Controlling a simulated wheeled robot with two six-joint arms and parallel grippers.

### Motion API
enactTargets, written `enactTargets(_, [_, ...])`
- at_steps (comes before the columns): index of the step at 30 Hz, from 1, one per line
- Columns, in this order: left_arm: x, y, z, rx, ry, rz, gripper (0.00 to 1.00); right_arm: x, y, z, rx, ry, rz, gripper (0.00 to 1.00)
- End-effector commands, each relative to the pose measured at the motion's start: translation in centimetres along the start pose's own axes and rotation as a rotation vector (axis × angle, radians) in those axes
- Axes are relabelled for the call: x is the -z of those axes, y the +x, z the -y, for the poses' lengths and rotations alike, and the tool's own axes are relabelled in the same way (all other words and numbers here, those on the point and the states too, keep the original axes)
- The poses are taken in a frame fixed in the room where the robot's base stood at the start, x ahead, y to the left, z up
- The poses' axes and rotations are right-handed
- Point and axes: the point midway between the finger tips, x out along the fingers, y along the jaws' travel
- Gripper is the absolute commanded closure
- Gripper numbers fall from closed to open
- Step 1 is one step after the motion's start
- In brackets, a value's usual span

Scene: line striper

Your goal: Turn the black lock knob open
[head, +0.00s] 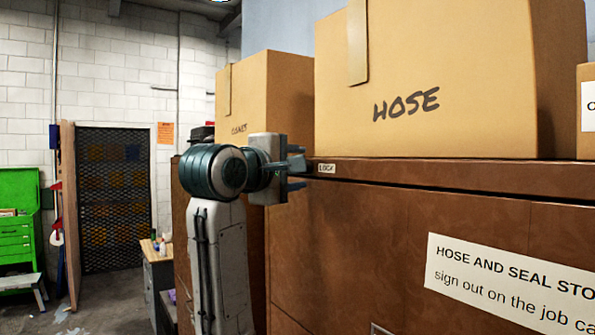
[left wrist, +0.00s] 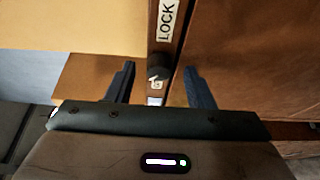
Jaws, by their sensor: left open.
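The black lock knob (left wrist: 158,67) sticks out of the narrow brown strip of the cabinet, below a white LOCK label (left wrist: 167,20) in the left wrist view. My left gripper (left wrist: 159,70) is open, one finger on each side of the knob, with a visible gap on both sides. In the head view my left gripper (head: 302,174) points right at the cabinet's top front corner, beside the LOCK label (head: 327,168). I cannot make out the knob there; the fingers seem to hide it. My right gripper is not in view.
A large HOSE box (head: 430,85) and a smaller box (head: 262,95) stand on top of the brown cabinet (head: 370,240). A paper sign (head: 515,280) is on its front. Floor (head: 110,300) shows at left, near a green tool chest (head: 18,235).

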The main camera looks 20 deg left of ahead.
Motion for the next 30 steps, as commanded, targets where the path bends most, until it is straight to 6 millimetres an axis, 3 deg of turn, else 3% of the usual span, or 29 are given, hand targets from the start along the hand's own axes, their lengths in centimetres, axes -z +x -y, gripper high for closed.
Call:
enactTargets(6, [0.1, -4.4, 0.5, -0.007, 0.003, -0.003, 0.52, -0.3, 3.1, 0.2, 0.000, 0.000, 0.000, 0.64])
enactTargets(15, [0.1, -9.1, 0.3, -0.004, 0.001, -0.002, 0.52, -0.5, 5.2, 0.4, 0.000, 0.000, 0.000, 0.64])
enactTargets(30, [0.0, -9.8, 0.1, -0.002, 0.000, -0.001, 0.52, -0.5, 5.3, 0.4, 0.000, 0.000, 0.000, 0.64])
